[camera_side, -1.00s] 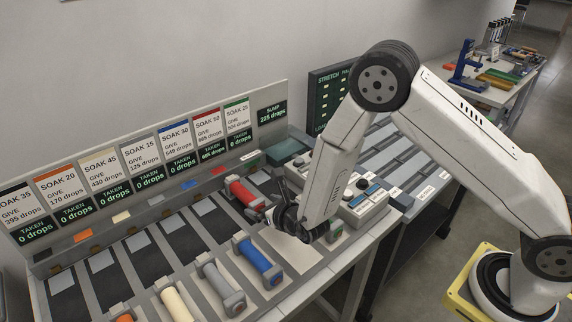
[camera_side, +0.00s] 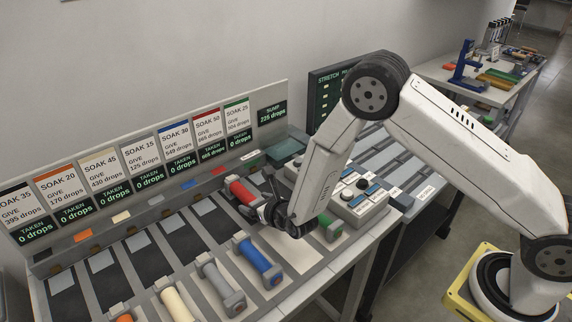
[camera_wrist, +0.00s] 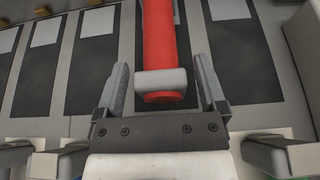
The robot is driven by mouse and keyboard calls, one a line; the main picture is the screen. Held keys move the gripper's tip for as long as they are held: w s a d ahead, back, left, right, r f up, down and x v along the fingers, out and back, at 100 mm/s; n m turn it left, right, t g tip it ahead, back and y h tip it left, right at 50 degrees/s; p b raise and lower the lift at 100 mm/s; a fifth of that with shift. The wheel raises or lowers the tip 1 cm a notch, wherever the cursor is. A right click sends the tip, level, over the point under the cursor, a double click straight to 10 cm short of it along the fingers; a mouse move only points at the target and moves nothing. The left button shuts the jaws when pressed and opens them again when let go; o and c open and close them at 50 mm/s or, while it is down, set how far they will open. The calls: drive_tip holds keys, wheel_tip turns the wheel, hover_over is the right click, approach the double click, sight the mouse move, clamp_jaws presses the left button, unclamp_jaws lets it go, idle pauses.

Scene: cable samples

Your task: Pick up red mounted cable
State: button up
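The red mounted cable (camera_side: 243,191) is a red cylinder with grey end blocks, lying in its slot below the SOAK 50 sign in the side view. In the wrist view the red cable (camera_wrist: 160,45) runs down from the top edge, its near end block between my fingers. My gripper (camera_wrist: 161,82) is open, with one finger on each side of the end block and a gap on both sides. In the side view my gripper (camera_side: 268,207) is at the near end of the red cable, and its fingers are partly hidden by the wrist.
A green cable (camera_side: 331,227) is right of my wrist. A grey control box (camera_side: 357,203) with knobs stands close behind the arm.

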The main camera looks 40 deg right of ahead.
drive_tip(key=c, duration=1.1)
drive_tip(key=shift+r, duration=0.15)
drive_tip(key=shift+r, duration=0.75)
drive_tip(key=s+d+r, duration=0.2)
drive_tip(key=s+r, duration=0.9)
drive_tip(key=s, duration=0.2)
drive_tip(key=shift+s+d+r, duration=0.15)
drive_tip(key=shift+s+d, duration=0.1)
drive_tip(key=shift+s, duration=0.15)
drive_tip(key=shift+w, duration=0.1)
